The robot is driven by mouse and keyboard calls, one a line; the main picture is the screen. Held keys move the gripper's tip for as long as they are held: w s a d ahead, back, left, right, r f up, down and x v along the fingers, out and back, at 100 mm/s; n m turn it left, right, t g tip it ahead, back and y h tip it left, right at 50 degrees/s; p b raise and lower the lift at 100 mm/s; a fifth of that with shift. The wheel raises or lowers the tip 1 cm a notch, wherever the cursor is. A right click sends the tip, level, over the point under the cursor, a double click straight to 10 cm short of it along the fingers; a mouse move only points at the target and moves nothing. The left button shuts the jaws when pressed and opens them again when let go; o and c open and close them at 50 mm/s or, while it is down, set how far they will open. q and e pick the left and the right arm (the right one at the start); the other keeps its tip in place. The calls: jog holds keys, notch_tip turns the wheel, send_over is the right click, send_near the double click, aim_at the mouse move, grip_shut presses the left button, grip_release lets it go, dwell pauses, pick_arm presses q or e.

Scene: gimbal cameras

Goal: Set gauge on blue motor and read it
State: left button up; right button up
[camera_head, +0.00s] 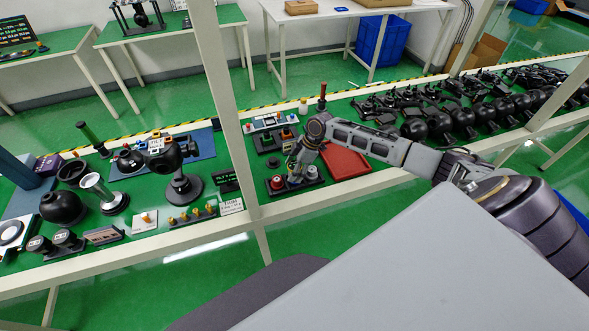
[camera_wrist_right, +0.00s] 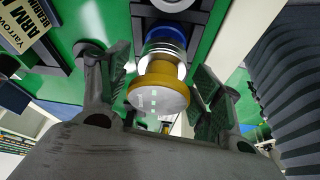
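My right gripper (camera_head: 296,168) is over the small motor stand (camera_head: 272,192) on the bench. In the right wrist view the gauge (camera_wrist_right: 158,97), a gold-ringed disc with a pale face and faint digits, sits between the fingers (camera_wrist_right: 160,80). My left gripper is out of view.
A red tray (camera_head: 346,161) lies right of the stand. Many black parts (camera_head: 440,122) fill the bench farther right. A black stand with a round head (camera_head: 184,187), brass pieces (camera_head: 192,214) and a label card (camera_head: 231,206) stand left. A pale frame post (camera_head: 228,110) rises close by.

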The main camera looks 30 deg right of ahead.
dwell(0.4)
jog(key=v, duration=1.2)
jog(key=shift+s, duration=0.1)
dwell(1.0)
